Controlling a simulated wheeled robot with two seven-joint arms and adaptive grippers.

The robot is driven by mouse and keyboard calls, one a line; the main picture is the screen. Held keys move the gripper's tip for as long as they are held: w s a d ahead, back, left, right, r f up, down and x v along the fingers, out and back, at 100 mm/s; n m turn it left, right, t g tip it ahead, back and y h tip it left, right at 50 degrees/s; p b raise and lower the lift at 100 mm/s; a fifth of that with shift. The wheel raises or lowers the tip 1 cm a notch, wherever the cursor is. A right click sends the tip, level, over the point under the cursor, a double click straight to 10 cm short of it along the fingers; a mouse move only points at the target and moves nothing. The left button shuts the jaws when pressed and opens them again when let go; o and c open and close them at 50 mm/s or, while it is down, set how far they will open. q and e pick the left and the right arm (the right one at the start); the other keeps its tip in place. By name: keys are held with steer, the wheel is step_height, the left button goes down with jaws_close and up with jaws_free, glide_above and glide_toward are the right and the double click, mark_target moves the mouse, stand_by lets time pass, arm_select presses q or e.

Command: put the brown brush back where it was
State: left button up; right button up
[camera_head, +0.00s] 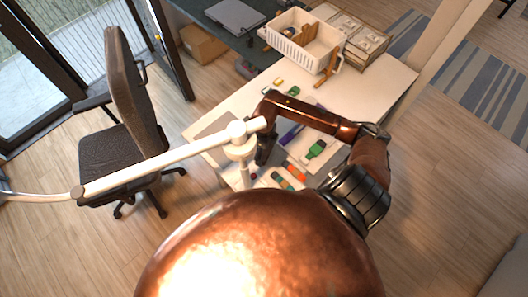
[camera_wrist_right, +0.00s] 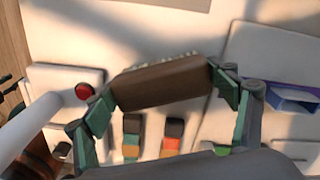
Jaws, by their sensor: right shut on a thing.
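The brown brush (camera_wrist_right: 162,84) is held crosswise between the fingers of my right gripper (camera_wrist_right: 163,100) in the right wrist view. Its pale bristles show along the far edge, above a light surface. In the head view my right gripper (camera_head: 264,148) is over the table, beside the white lamp joint, and the brush cannot be made out there. My left gripper is not in view.
The white table (camera_head: 345,95) carries a white basket (camera_head: 291,43), a green item (camera_head: 316,149) and several small coloured pieces. A white jointed lamp arm (camera_head: 165,161) crosses close to my right gripper. A dark chair (camera_head: 120,150) stands at left. The table's right part is clear.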

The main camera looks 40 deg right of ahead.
steer(key=shift+f, duration=0.7)
steer(key=o, duration=0.9)
steer(key=shift+c, duration=0.2)
steer(key=shift+o, duration=1.4)
steer(key=shift+r, duration=0.2)
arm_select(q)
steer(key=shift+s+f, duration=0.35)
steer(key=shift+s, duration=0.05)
arm_select(e)
step_height(320, 180, up, 12)
